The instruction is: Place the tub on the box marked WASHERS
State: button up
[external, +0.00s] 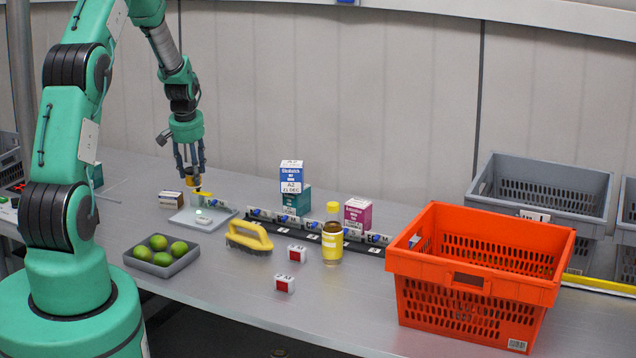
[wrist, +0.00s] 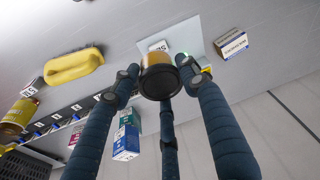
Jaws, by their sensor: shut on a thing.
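My gripper (external: 191,172) is shut on a small tub (external: 191,181) with a yellow body, held above the back left of the table. In the wrist view the tub (wrist: 160,80) sits between the three fingers, its dark round end facing the camera. I cannot read the word WASHERS on any box. A small brown and white box (external: 171,199) lies left of the held tub; it also shows in the wrist view (wrist: 232,43), apart from the fingers. A blue and white box (external: 291,177) stands on a teal box (external: 297,200), with a magenta box (external: 357,214) to the right.
A pale plate (external: 180,218) with a small white item lies below my gripper. A grey tray of limes (external: 146,267), a yellow brush (external: 249,237), a yellow-capped bottle (external: 332,240) and small red-white boxes (external: 297,253) stand forward. A dark rail crosses the table; an orange tote (external: 470,300) stands right.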

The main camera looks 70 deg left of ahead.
jog(key=s+a+n+p, duration=0.2)
jog(key=s+a+n, duration=0.1)
jog(key=s+a, duration=0.55)
notch_tip(320, 180, down, 6)
jog(key=s, duration=0.2)
jog(key=shift+s+d+r+g, duration=0.2)
jog(key=shift+d+g, duration=0.1)
jog(key=shift+d, duration=0.05)
jog(key=shift+a, duration=0.1)
jog(key=p, duration=0.2)
send_over(171, 192)
jog(key=shift+d+f, duration=0.45)
jog(key=shift+f, duration=0.3)
jog(key=shift+s+f, duration=0.1)
jog(key=shift+f, duration=0.05)
jog(key=shift+d+x, duration=0.2)
jog(key=shift+x, duration=0.6)
jog(key=shift+d+x, duration=0.15)
jog(key=shift+x, duration=0.6)
jog(key=shift+s+f, duration=0.1)
jog(key=shift+f, duration=0.1)
